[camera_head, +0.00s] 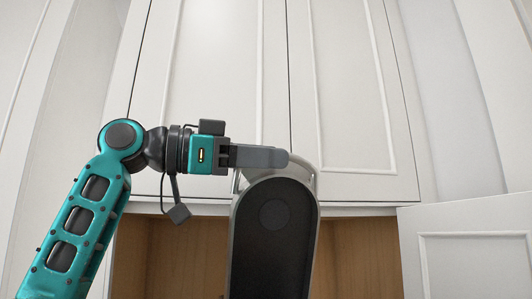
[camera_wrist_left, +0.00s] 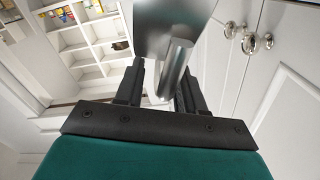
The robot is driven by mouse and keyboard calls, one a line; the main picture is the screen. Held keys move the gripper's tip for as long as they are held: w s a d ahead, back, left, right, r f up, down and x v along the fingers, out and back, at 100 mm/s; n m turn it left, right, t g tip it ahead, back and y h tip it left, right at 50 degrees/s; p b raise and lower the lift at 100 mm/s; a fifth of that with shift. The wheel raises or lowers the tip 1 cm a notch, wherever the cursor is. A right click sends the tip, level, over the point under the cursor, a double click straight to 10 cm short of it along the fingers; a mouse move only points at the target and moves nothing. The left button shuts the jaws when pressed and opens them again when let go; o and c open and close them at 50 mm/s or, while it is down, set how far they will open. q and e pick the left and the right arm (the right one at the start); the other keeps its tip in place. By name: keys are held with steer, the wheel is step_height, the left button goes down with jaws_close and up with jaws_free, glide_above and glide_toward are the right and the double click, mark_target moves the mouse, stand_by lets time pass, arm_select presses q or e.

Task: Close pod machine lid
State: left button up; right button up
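The pod machine lid (camera_head: 273,240) stands raised in the head view, a dark rounded panel with a grey rim. Its body below is out of frame. My left gripper (camera_head: 278,157) is at the top end of the lid, its fingers pointing right across the rim. In the left wrist view the gripper (camera_wrist_left: 160,88) has its fingers apart. A silver bar-like handle (camera_wrist_left: 177,65) of the lid reaches down into the space between them, closer to the right finger. Whether it touches that finger I cannot tell. My right gripper is in neither view.
White cabinet doors (camera_head: 350,90) stand behind and above the lid, with a wooden open niche (camera_head: 360,255) below. A white door panel (camera_head: 470,250) is at the lower right. The left wrist view shows white shelves (camera_wrist_left: 95,40) and metal knobs (camera_wrist_left: 249,43).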

arm_select(q)
steer(key=shift+d, duration=0.15)
steer(key=shift+c, duration=0.2)
jaws_close()
stand_by(0.4)
